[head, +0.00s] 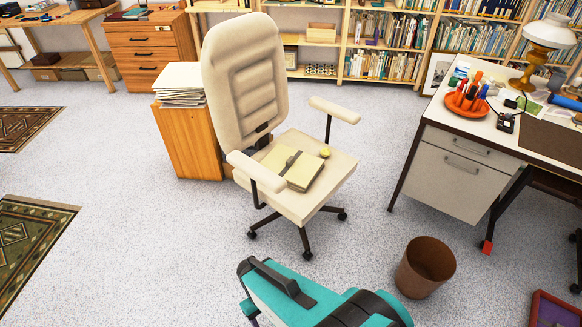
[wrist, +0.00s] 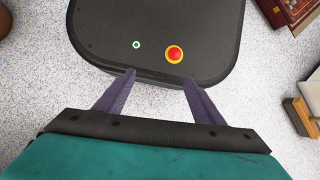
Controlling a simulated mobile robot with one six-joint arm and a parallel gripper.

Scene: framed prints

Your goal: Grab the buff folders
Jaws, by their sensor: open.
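Buff folders (head: 294,168) lie flat on the seat of a cream office chair (head: 243,85), with a dark band or clip across them. A small yellow-green round thing (head: 324,153) sits beside them on the seat. A stack of pale folders or papers (head: 180,84) lies on a wooden cabinet (head: 189,140) left of the chair. My gripper (wrist: 160,79) is open and empty in the wrist view, its two purple fingers apart over my own dark base. The folders do not show in the wrist view. In the head view my teal arm is at the bottom, well short of the chair.
A brown waste bin (head: 425,267) stands on the floor right of my arm. A desk (head: 470,170) with a lamp (head: 546,45) and a pen tray (head: 466,104) is at the right. The chair's armrests (head: 256,170) flank the seat. Carpet in front of the chair is clear.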

